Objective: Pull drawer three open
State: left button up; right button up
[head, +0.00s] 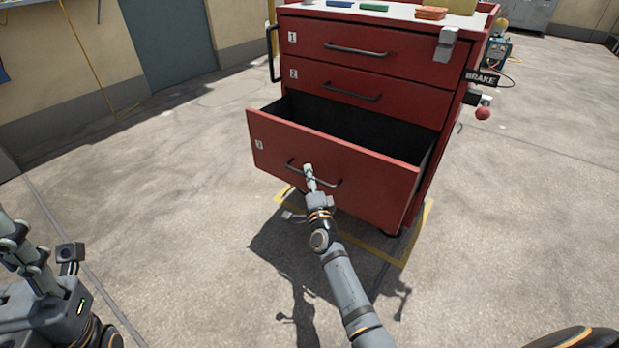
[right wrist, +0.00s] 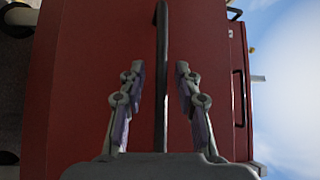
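Drawer three (head: 335,170), marked 3, is the lowest red drawer of the cabinet. It stands pulled well out, and its dark, empty-looking inside shows. Its dark bar handle (head: 327,183) is on the front; in the right wrist view the handle (right wrist: 161,60) runs upright. My right gripper (head: 309,172) is at the handle. In the right wrist view its fingers (right wrist: 159,75) stand on either side of the bar, with a gap on each side. My left gripper (head: 22,245) is at the lower left, away from the cabinet; its finger opening is unclear.
Drawers one (head: 350,47) and two (head: 365,93) above are shut. A grey latch piece (head: 446,44) hangs over drawer one's right end. A BRAKE sign (head: 481,78) and red knob (head: 483,113) stick out at the right. The concrete floor in front is clear.

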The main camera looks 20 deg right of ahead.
jog(key=shift+s, duration=0.1)
jog(key=s+f, duration=0.1)
jog(key=s, duration=0.6)
jog(key=shift+a, duration=0.4)
jog(key=shift+s, duration=0.1)
